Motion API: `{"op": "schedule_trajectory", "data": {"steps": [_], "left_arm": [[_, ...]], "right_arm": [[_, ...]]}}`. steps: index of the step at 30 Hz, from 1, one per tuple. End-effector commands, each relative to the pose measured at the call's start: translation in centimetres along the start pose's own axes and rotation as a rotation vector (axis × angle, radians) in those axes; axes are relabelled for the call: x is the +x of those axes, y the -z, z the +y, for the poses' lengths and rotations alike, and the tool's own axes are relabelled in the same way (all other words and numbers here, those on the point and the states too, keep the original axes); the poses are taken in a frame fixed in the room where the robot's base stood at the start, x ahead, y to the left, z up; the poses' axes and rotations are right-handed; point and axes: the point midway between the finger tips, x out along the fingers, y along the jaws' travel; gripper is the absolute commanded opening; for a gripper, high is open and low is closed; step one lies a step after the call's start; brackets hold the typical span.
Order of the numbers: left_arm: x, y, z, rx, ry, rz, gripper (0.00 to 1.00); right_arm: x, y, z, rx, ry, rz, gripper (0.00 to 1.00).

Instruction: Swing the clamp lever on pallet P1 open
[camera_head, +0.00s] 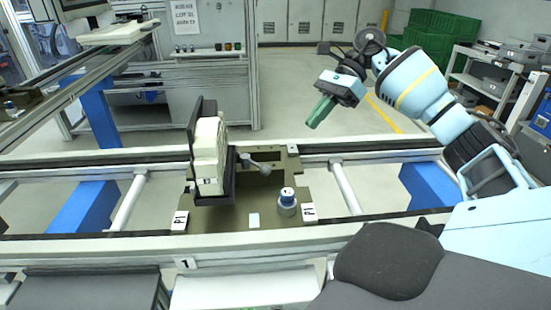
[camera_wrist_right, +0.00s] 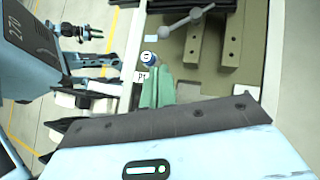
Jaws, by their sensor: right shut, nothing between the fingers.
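Pallet P1 (camera_head: 265,217) is an olive plate on the conveyor, with P1 labels at its front corners. Its grey clamp lever (camera_head: 254,162) has a ball end and lies beside a white casting (camera_head: 209,160) that stands upright against a black fixture (camera_head: 193,150). The lever also shows in the right wrist view (camera_wrist_right: 185,22), beyond my fingertips. My right gripper (camera_head: 319,113), with green fingers, is shut and empty. In the head view it is up and to the right of the lever, apart from it. My left gripper is not in view.
A blue-topped grey post (camera_head: 287,199) stands on the pallet's front right. The conveyor's front rail (camera_head: 330,230) and back rail (camera_head: 330,150) run across. Green crates (camera_head: 435,35) and a shelf trolley (camera_head: 490,85) stand at the back right. Open floor lies behind the conveyor.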

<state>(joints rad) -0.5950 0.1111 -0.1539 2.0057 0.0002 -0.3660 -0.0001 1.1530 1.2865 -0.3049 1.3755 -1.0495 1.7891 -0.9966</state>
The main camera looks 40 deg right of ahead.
Motion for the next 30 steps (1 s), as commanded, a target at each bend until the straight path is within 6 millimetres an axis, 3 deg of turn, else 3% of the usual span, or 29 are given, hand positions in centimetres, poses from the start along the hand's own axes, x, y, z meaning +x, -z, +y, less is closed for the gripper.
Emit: {"op": "schedule_trajectory", "data": {"steps": [6, 14, 20, 30], "left_arm": [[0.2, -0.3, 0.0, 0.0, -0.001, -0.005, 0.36], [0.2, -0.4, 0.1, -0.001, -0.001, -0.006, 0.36], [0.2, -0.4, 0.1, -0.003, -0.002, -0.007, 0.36], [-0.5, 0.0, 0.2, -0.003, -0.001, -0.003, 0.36]], "right_arm": [[-1.6, 0.9, -0.7, -0.151, 0.04, 0.09, 0.0], [-1.5, 1.0, -0.7, -0.163, 0.041, 0.099, 0.0], [0.5, 1.3, -0.7, -0.16, 0.037, 0.1, 0.0], [6.7, 1.6, -1.0, -0.163, 0.038, 0.097, 0.0]]}}
